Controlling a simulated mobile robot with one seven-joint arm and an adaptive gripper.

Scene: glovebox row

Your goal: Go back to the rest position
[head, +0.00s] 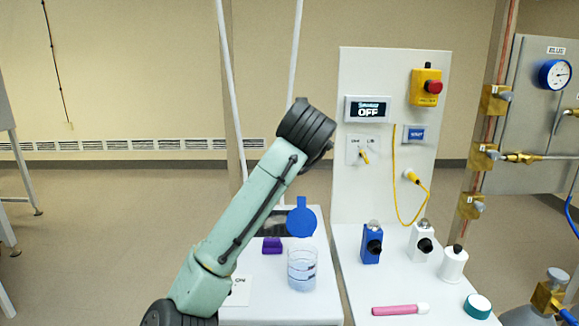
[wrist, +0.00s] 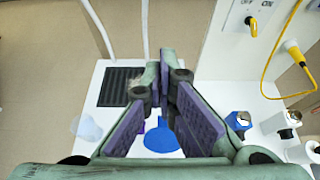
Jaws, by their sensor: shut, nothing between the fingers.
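My gripper (wrist: 163,88) shows in the wrist view, with its purple-padded fingers meeting at the tips and nothing between them. It is above the white bench (wrist: 105,68). In the head view my arm rises from the bottom to a dark joint in front of the bench, and the fingers are hidden. The blue piece also shows below the fingers in the wrist view (wrist: 161,141). No rest position is marked in view.
A small purple block (head: 272,246) is left of the beaker. Blue (head: 371,250) and white (head: 420,245) fixtures, a pink tube (head: 394,310) and a teal-capped jar (head: 478,307) are on the right. An upright panel (head: 370,200) reads OFF. Open floor (head: 100,220) lies left.

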